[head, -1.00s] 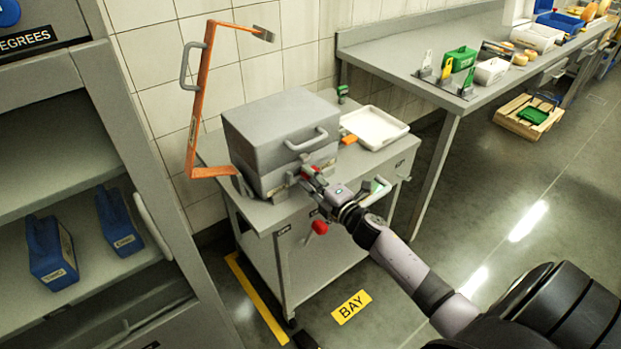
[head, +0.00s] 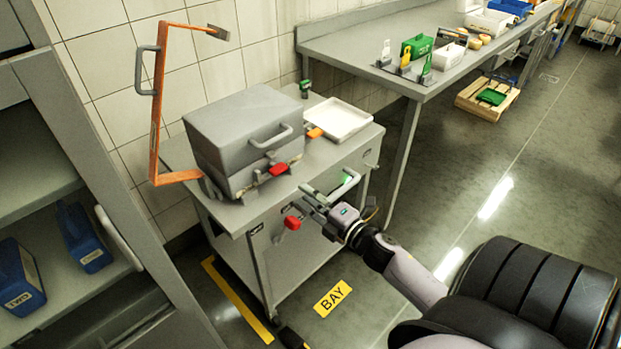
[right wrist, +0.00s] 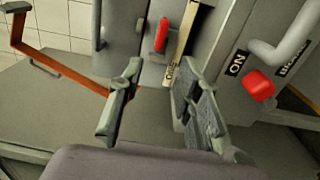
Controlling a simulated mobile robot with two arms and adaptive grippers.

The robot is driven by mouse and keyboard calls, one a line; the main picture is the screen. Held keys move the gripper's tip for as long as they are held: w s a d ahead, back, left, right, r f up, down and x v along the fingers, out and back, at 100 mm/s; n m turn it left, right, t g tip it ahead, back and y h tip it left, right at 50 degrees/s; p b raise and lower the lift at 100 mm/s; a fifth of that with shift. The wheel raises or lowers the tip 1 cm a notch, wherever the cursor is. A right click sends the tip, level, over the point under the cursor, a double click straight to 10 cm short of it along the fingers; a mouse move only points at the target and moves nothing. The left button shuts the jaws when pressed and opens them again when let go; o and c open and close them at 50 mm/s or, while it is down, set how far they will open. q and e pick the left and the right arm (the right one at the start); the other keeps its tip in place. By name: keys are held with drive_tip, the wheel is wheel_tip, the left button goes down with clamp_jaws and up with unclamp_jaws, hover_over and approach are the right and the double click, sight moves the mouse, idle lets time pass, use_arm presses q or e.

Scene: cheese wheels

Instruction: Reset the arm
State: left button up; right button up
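My right gripper (head: 308,197) is in front of the cart, apart from the grey lidded machine (head: 235,130). In the right wrist view its two fingers (right wrist: 150,90) are spread with nothing between them. The machine's lid is down; a red latch (head: 279,169) is on its front, also in the right wrist view (right wrist: 162,36). An orange arm (head: 155,130) with a grey handle stands upright at the machine's left. A red knob (head: 292,222) sticks out from the cart front, below the gripper in the head view. My left gripper is not in view.
A long bench (head: 345,50) runs behind. The floor at right is open.

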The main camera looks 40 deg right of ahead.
drive_tip(key=shift+s, duration=0.45)
drive_tip(key=s+a+f+m+g+h, duration=0.1)
drive_tip(key=s+f+m+g, duration=0.2)
drive_tip(key=f, duration=0.7)
drive_tip(key=s+f+m+g+h, duration=0.15)
drive_tip(key=s+f+m, duration=0.25)
drive_tip(key=f, duration=0.7)
drive_tip(key=s+a+f+m+g, duration=0.1)
drive_tip(key=s+f+m+g, duration=0.25)
drive_tip(key=f, duration=0.65)
drive_tip(key=s+a+f+m+g, duration=0.2)
drive_tip(key=s+f, duration=0.4)
drive_tip(key=s, duration=0.4)
drive_tip(key=s+a+f+m+g+y, duration=0.1)
drive_tip(key=s+a+f+g, duration=0.3)
drive_tip(key=s, duration=0.6)
drive_tip(key=s+a+f+m+g, duration=0.3)
drive_tip(key=s+a+f, duration=0.2)
drive_tip(key=s+f, duration=0.4)
drive_tip(key=shift+s+a+f, duration=0.35)
drive_tip(key=shift+s+a, duration=0.05)
drive_tip(key=shift+s, duration=0.2)
